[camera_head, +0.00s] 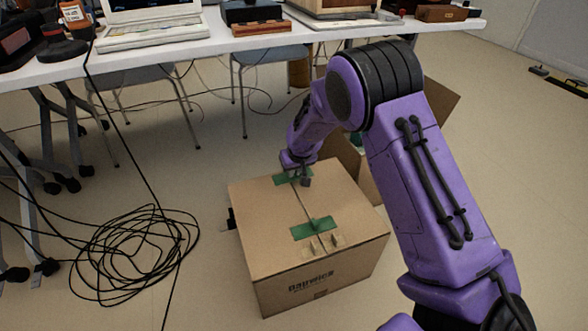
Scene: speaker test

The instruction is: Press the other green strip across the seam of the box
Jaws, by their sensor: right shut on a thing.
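A closed cardboard box (262,210) stands on the floor in the middle of the view, with a seam running along its top. One green strip (303,232) lies across the seam toward the near edge. Another green strip (281,180) is at the far end of the seam, partly hidden by my right gripper. My right gripper (298,183) is over the far end of the box top, shut on what appears to be this far strip. Whether the far strip lies flat cannot be told. My left gripper is not in view.
A white table (210,40) with a laptop and devices stands behind the box, with chairs under it. Coiled black cable (135,255) lies on the floor left of the box. Another open cardboard box (440,103) is behind my right arm.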

